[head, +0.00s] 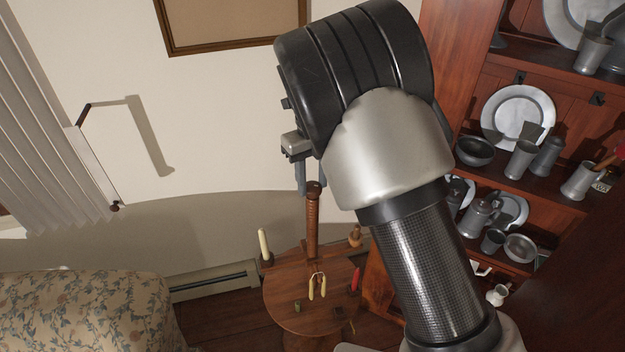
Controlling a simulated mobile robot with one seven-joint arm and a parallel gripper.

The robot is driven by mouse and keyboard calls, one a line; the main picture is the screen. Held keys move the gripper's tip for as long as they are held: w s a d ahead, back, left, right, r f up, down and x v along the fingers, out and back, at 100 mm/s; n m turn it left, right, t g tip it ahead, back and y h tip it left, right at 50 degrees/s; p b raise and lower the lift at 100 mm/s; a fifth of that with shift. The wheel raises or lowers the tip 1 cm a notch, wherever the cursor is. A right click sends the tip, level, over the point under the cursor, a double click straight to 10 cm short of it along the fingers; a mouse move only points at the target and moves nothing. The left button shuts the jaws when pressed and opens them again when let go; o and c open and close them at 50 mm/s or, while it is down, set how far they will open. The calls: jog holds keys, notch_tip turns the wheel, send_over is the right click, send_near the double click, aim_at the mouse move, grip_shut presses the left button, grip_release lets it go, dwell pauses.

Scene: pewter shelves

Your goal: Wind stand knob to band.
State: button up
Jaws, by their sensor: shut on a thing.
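The wooden stand has a round top (285,292) and an upright threaded post (312,228) rising from it. A dark, rounded knob (315,188) sits at the top of the post. My gripper (309,182) points down at the knob, its fingers shut on it. One finger shows at the knob's left; the other is mostly hidden behind my wrist. I cannot make out the band or how far the knob is from it.
A hutch with pewter plates (518,118) stands at right. A floral-covered piece (80,312) is at lower left, a baseboard heater (213,281) behind.

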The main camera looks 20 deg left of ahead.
jog(key=o, duration=1)
jog(key=shift+o, duration=0.2)
notch_tip(320, 180, up, 18)
jog(key=shift+f, duration=0.25)
